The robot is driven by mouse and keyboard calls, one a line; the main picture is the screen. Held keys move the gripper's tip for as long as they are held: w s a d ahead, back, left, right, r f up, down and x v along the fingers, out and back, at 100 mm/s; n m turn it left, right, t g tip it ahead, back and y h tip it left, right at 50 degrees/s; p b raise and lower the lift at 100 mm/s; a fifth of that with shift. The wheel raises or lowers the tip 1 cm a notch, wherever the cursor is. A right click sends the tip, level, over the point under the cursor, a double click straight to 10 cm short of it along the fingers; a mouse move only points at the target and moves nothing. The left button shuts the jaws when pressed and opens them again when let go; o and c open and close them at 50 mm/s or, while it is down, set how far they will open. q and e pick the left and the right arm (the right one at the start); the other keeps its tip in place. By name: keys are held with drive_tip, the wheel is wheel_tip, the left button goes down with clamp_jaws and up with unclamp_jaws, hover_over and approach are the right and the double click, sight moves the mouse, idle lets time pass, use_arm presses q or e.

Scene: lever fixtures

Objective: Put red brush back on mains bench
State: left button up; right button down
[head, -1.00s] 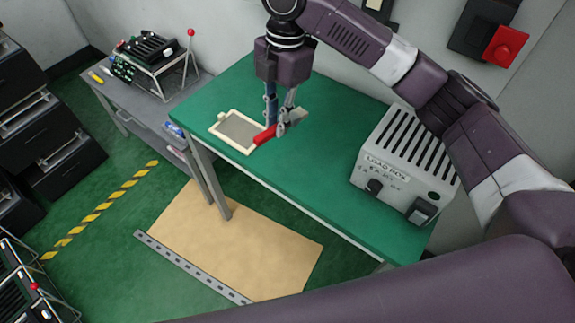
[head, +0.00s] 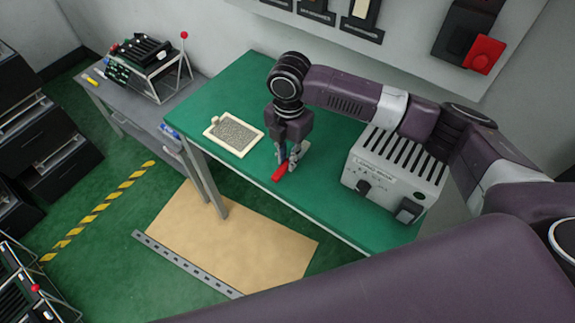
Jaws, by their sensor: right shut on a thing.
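The red brush (head: 279,174) is at the tips of my right gripper (head: 287,166), which is shut on it. The gripper points down over the green-topped bench (head: 238,82), near its front edge. I cannot tell whether the brush touches the bench top. A small cream-framed tray with a grey speckled inside (head: 234,134) lies on the bench to the left of the gripper, apart from it. My left gripper is not in view.
A pale load box (head: 396,172) with a slotted top stands on the bench to the right. A grey side bench (head: 112,95) holds a rack device with a red-knobbed lever (head: 184,37). A tan mat (head: 225,240) lies on the floor. A red switch (head: 483,55) is on the wall.

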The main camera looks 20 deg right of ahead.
sight(287, 162)
wheel_tip(287, 162, down, 4)
drive_tip(key=shift+f+p, duration=0.1)
drive_tip(key=shift+p, duration=0.3)
drive_tip(key=shift+f, duration=0.35)
drive_tip(key=shift+f, duration=0.1)
drive_tip(key=c, duration=1.9)
unclamp_jaws()
wheel_tip(287, 162, up, 11)
drive_tip(key=b, duration=0.3)
drive_tip(key=shift+w+r, duration=0.15)
drive_tip(key=shift+r, duration=0.05)
drive_tip(key=shift+d+r, duration=0.1)
drive_tip(key=shift+r, duration=0.35)
